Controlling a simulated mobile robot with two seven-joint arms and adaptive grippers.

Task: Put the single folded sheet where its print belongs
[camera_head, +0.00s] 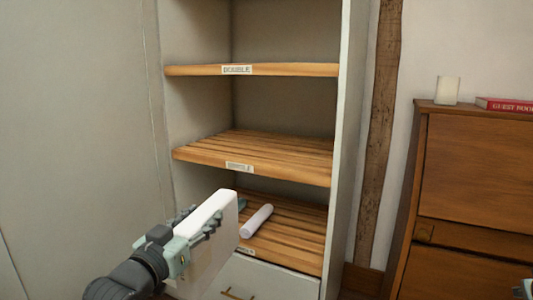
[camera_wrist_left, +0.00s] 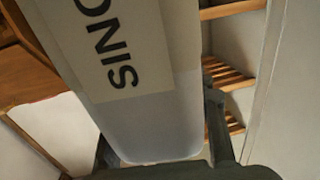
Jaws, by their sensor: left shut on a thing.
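My left gripper (camera_head: 205,225) is shut on a white folded sheet (camera_head: 217,212) and holds it upright in front of the shelves, low and left. In the left wrist view the folded sheet (camera_wrist_left: 150,125) fills the middle between the fingers, with a cream label (camera_wrist_left: 105,45) whose visible dark letters read "SIN"; the rest is cut off. The top slatted shelf (camera_head: 300,70) has a tag (camera_head: 237,70) reading "DOUBLE". The middle shelf (camera_head: 270,150) is bare, with a blurred tag (camera_head: 239,167). The lower shelf (camera_head: 295,235) has a partly hidden, unreadable tag (camera_head: 245,251).
A white roll (camera_head: 256,221) lies on the lower shelf, just right of the held sheet. A white drawer (camera_head: 270,280) is below. The cupboard's right side wall (camera_head: 347,130) bounds the shelves. A wooden bureau (camera_head: 475,180) stands right, bearing a candle (camera_head: 447,90) and red guest book (camera_head: 505,104).

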